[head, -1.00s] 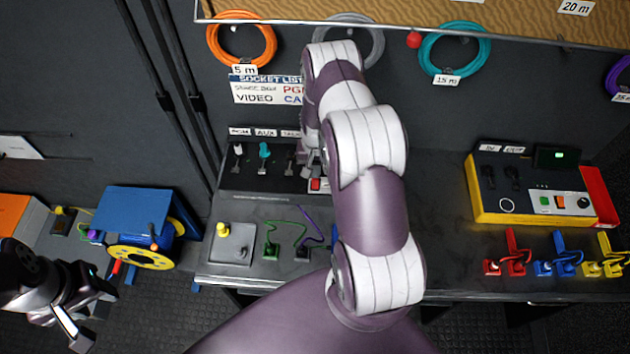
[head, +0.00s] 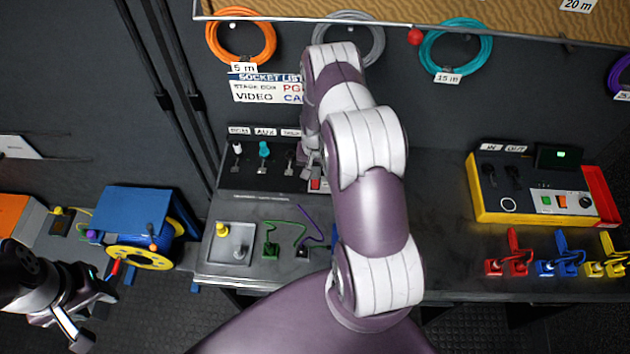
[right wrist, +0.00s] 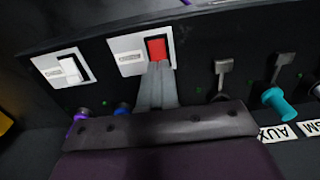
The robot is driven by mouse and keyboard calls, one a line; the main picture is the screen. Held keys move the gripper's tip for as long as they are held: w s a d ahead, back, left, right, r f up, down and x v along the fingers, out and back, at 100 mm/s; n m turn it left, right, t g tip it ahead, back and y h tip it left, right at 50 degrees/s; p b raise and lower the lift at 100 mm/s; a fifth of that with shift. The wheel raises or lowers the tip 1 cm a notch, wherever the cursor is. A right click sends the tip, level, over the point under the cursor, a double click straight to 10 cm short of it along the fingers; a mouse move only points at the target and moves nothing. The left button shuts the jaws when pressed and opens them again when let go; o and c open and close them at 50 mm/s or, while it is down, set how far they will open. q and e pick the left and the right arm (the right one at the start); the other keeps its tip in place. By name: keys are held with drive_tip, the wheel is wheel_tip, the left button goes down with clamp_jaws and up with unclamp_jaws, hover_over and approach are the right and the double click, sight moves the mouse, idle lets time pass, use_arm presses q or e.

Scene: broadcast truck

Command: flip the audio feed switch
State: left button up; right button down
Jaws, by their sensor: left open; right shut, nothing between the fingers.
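A red rocker switch (right wrist: 157,49) on a white plate is in the upper middle of the right wrist view, and a small part of it shows in the head view (head: 315,184). A white rocker switch (right wrist: 74,68) on a similar plate is to its left in the wrist view. The small labels on both plates are too blurred to read. My right gripper (right wrist: 156,68) is shut and empty, its fingertips at the lower edge of the red switch; I cannot tell whether they touch. My left gripper (head: 90,313) is open and empty at the lower left.
Socket levers, one with a teal plug (head: 264,150), stand beside the switches. A grey tray (head: 217,258) and green and purple cables lie on the desk in front. A yellow box (head: 487,212) stands at right. My right arm hides the desk's middle.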

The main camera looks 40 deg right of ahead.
drive_tip(key=shift+f+b, duration=0.35)
drive_tip(key=shift+f, duration=0.1)
wheel_tip(320, 180, up, 7)
drive_tip(key=p, duration=0.5)
drive_tip(key=shift+r, duration=0.1)
idle(0.4)
